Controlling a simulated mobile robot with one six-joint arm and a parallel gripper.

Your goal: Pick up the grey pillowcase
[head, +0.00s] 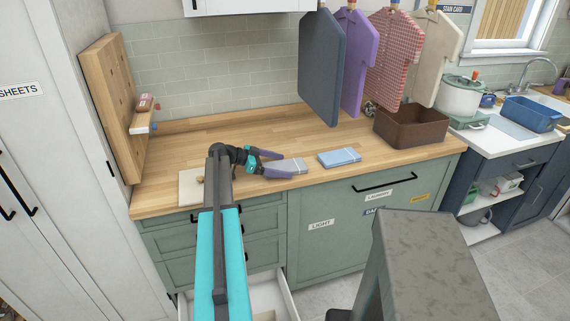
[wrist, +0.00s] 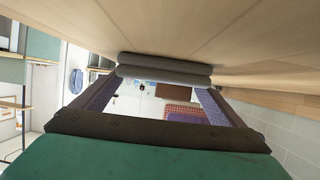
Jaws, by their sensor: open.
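The grey pillowcase (head: 292,167) lies folded flat on the wooden counter, near its front edge. In the wrist view it shows as a grey folded roll (wrist: 165,68) close ahead, spanning the space between the fingertips. My gripper (head: 274,162) is low over the counter at the pillowcase's left end. In the wrist view my gripper (wrist: 163,82) has its two fingers wide apart, one towards each side of the cloth. Whether the fingertips touch the cloth I cannot tell. Part of the pillowcase is hidden behind my gripper in the head view.
A folded blue cloth (head: 338,157) lies just right of the pillowcase. A pale board (head: 190,188) is on the left. A brown basket (head: 411,128) stands at the back right. Several garments hang above, including a dark one (head: 320,70). A drawer (head: 270,298) below is open.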

